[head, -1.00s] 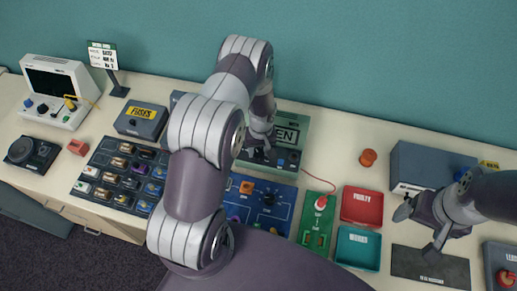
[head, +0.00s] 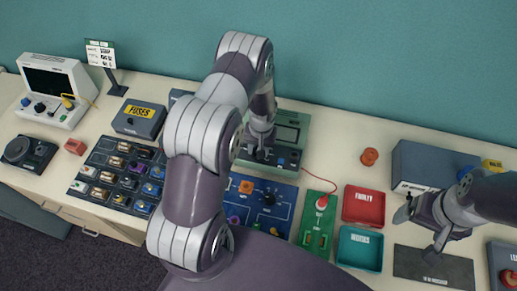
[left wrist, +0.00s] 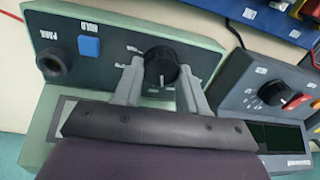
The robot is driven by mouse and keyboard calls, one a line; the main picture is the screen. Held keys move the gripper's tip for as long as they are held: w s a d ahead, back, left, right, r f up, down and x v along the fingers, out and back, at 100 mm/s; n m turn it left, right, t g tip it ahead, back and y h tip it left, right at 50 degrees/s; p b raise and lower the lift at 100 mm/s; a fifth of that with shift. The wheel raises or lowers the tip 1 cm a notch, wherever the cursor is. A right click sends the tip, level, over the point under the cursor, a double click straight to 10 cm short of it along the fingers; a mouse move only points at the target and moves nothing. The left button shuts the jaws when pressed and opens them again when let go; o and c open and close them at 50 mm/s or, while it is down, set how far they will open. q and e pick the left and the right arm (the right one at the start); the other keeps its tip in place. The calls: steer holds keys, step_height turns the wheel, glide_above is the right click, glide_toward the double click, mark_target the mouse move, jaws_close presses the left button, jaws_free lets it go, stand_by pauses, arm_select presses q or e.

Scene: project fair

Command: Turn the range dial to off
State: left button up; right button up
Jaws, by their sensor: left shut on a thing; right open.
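The green meter (head: 301,122) stands behind the blue board, partly hidden by my left arm. Its display (head: 287,134) looks blank. The black range dial (left wrist: 161,66) is on its front panel, beside a blue button (left wrist: 89,47) and a round dark socket (left wrist: 53,66). My left gripper (left wrist: 161,72) is shut on the dial, one finger on each side; it also shows in the head view (head: 257,152). The white mark on the dial points toward the palm in the wrist view. Some scale labels are hidden by the fingers. My right gripper (head: 420,232) is open and empty.
A second dark instrument (left wrist: 270,85) with its own dial stands close beside the meter. The blue board (head: 283,200), red tray (head: 364,206) and teal tray (head: 359,249) lie in front. A red cable runs to the green strip (head: 317,222).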

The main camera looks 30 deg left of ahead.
arm_select(q)
steer(key=shift+s+m+b, duration=0.2)
steer(key=shift+m+b, duration=0.1)
steer(key=shift+m, duration=1.2)
steer(key=o, duration=0.9)
steer(key=shift+o, duration=0.8)
steer(key=shift+s+r, duration=0.1)
steer(key=shift+s, duration=0.05)
